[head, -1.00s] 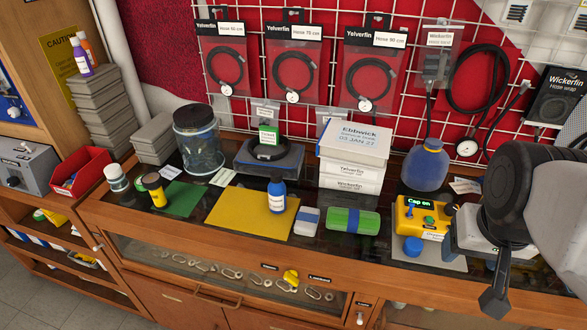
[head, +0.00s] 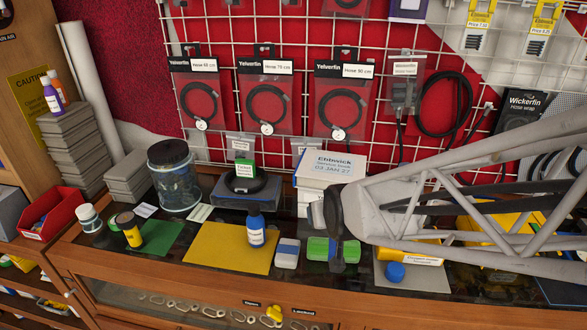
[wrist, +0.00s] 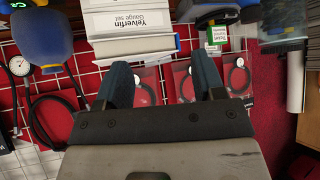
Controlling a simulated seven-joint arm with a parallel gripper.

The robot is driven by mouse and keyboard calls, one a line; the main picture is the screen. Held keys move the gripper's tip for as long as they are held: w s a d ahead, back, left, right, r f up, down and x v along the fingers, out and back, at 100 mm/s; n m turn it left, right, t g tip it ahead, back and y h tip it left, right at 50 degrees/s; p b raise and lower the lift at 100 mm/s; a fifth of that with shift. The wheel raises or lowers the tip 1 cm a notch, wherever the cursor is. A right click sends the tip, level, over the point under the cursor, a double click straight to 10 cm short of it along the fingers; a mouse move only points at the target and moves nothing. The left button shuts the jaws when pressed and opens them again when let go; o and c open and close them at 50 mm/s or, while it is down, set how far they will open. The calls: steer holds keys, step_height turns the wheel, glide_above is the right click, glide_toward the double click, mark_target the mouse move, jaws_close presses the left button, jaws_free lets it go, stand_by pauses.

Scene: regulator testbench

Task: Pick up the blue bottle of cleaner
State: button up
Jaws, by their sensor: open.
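The blue bottle (head: 256,230) with a white label stands upright on the yellow mat (head: 215,249) in the head view. I cannot make it out in the wrist view. My gripper (head: 338,258) is to the right of the bottle and apart from it, in front of the white boxes. In the wrist view my gripper (wrist: 163,76) shows two blue-grey fingers spread apart with nothing between them.
A white-and-blue block (head: 287,254) and a green block (head: 318,249) lie right of the bottle. White boxes (head: 331,167) stand behind my gripper. A black-lidded jar (head: 174,178), a yellow can (head: 129,231) and a green mat (head: 163,238) are left. The yellow mat's left part is clear.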

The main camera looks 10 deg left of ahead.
mark_target(255, 208)
steer(key=a+f+t+y, duration=0.1)
steer(key=a, duration=0.4)
steer(key=w+a+f+n+y, duration=0.1)
steer(key=a+f, duration=0.1)
steer(key=a, duration=0.3)
steer(key=w+a+f+n+t+y, duration=0.1)
steer(key=a, duration=0.5)
steer(key=shift+f+t+y, duration=0.3)
steer(key=shift+y, duration=0.1)
steer(key=shift+x, duration=1.25)
steer(key=shift+w+f, duration=0.1)
steer(key=shift+f, duration=0.05)
steer(key=shift+x, duration=2.45)
steer(key=shift+a, duration=0.1)
steer(key=shift+c, duration=0.2)
jaws_close()
